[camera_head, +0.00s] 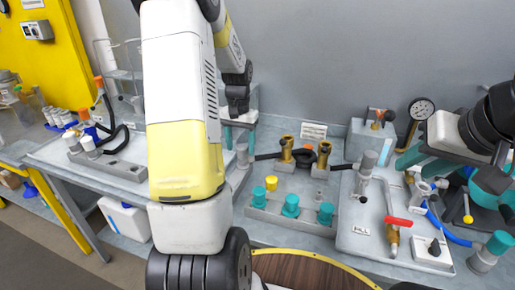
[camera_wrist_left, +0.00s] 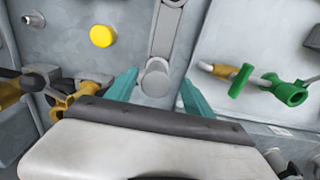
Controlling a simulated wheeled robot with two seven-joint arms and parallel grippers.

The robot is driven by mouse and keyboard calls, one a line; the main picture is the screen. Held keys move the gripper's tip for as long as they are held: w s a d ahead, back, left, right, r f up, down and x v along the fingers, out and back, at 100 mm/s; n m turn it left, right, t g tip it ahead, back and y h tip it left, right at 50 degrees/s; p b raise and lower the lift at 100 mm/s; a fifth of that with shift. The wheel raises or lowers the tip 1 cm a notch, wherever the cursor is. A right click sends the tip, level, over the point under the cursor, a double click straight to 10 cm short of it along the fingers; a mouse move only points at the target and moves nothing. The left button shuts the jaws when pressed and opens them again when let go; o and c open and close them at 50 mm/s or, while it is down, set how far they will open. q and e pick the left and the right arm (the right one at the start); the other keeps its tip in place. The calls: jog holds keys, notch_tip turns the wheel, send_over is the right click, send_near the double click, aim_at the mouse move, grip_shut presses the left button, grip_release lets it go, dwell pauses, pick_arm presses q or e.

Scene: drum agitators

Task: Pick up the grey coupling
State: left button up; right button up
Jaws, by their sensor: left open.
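My left gripper (camera_head: 240,131) hangs over the back of the bench in the head view, its teal fingers pointing down. In the left wrist view the two fingers (camera_wrist_left: 158,88) are spread apart. A grey round-ended cylinder (camera_wrist_left: 155,78) on a grey bar shows between them, with gaps to both fingers. I cannot tell whether it is the grey coupling. In the head view a grey cylinder (camera_head: 242,156) stands just below my left gripper. My right gripper (camera_head: 445,176) is at the right with its teal fingers apart, over the fittings there.
A grey rack (camera_head: 262,213) with teal-topped parts stands at the front middle. Brass fittings (camera_head: 286,150) stand behind it. A plate at the right carries a red-handled valve (camera_head: 397,222). A yellow knob (camera_wrist_left: 102,36) and green valve (camera_wrist_left: 290,94) flank the fingers in the wrist view.

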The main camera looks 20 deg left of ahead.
aim_at(243, 156)
pick_arm(q)
jog(key=f, duration=0.5)
jog(key=shift+w+d, duration=0.25)
grip_shut()
